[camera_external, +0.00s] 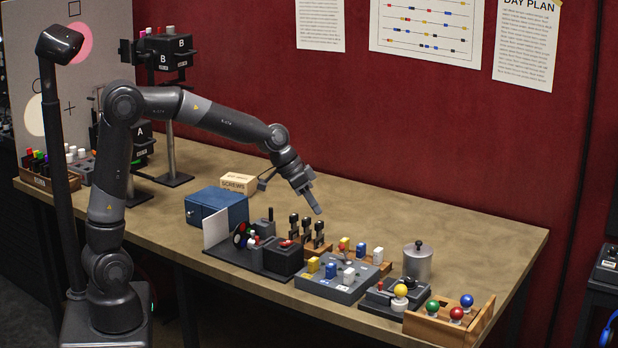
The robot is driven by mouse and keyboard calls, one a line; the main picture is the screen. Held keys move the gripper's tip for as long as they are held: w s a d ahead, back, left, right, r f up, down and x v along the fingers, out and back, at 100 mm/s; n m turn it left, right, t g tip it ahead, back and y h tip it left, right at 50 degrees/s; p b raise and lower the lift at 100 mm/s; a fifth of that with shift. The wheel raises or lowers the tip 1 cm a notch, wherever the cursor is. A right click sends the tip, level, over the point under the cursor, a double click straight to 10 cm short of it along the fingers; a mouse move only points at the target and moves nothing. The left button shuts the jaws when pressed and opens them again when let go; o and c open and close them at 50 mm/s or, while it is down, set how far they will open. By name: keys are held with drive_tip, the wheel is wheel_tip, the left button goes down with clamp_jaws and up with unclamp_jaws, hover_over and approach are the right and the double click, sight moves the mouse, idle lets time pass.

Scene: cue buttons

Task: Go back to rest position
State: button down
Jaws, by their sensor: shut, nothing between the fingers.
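My gripper (316,211) is shut and empty. It points down and to the right at the end of my outstretched arm. It hangs above the table (400,205), near the row of black-topped levers (307,228) and behind the grey block with coloured switches (341,279). I cannot tell its exact height over the table. A dark box with a red button (284,257) stands in front and to the left of it.
A blue box (217,207) and a small screws box (238,183) stand left of my gripper. A metal canister (417,262), a joystick panel (397,297) and a wooden tray with coloured balls (450,318) are at the front right. The table's back right is clear.

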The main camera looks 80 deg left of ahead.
drive_tip(key=s+d+r+y, duration=0.1)
drive_tip(key=s+d+r, duration=0.15)
drive_tip(key=s, duration=0.65)
drive_tip(key=s+d+r+y, duration=0.15)
drive_tip(key=s+d, duration=0.25)
drive_tip(key=s, duration=0.4)
drive_tip(key=s+f, duration=0.1)
drive_tip(key=s, duration=1.3)
drive_tip(key=shift+s+d+f, duration=0.15)
drive_tip(key=shift+s+f, duration=0.1)
drive_tip(key=shift+s, duration=0.1)
drive_tip(key=shift+h, duration=0.25)
idle(0.5)
